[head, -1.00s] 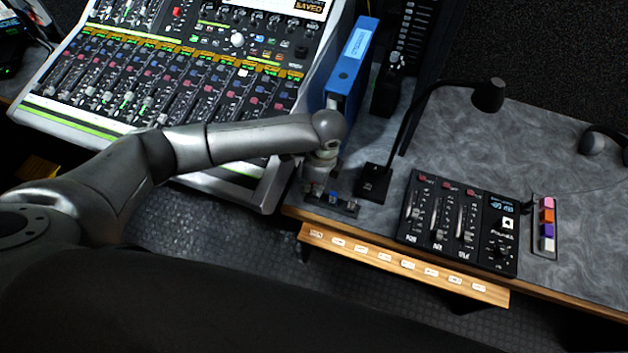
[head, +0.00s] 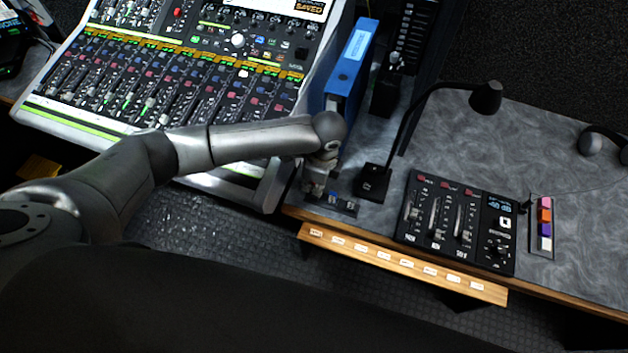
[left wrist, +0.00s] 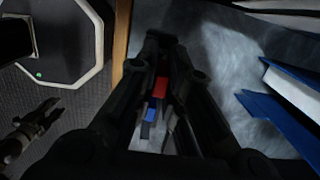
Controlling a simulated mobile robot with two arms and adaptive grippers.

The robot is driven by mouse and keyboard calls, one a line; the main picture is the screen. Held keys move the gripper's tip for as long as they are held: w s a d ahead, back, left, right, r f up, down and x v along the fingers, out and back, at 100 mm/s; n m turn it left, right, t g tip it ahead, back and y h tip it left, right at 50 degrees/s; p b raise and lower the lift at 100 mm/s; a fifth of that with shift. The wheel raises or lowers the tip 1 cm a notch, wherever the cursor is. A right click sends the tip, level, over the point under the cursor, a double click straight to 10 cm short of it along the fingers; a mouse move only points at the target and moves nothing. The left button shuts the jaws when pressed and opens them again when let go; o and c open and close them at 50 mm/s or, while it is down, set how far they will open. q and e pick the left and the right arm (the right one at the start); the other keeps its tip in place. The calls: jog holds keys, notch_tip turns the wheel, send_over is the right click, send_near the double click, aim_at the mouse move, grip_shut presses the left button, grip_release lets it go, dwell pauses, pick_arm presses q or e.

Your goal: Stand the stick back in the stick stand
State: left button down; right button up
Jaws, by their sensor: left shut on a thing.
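A small dark stand (head: 345,208) lies near the front edge of the desk, with a blue stick (head: 333,197) in it. My left gripper (head: 316,188) points down at the stand's left end in the head view, very close to it. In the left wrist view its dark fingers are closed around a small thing. A red stick (left wrist: 161,88) shows between the fingers, and a blue stick (left wrist: 150,111) shows just beside it. The fingers hide most of the held stick, and I cannot tell whether its lower end touches the stand.
A blue binder (head: 350,68) stands just behind my left arm. A gooseneck microphone base (head: 373,182) is close right of the stand, with a small mixer (head: 458,222) farther right. The large console (head: 160,75) fills the left. A labelled wooden strip (head: 400,264) runs along the front.

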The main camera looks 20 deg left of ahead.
pick_arm(q)
jog(key=shift+f+b, duration=0.6)
jog(key=shift+f, duration=0.65)
jog(key=c, duration=1.5)
grip_release()
jog(key=shift+o, duration=0.2)
notch_tip(320, 180, up, 12)
jog(key=d, duration=0.1)
jog(key=shift+d, duration=0.25)
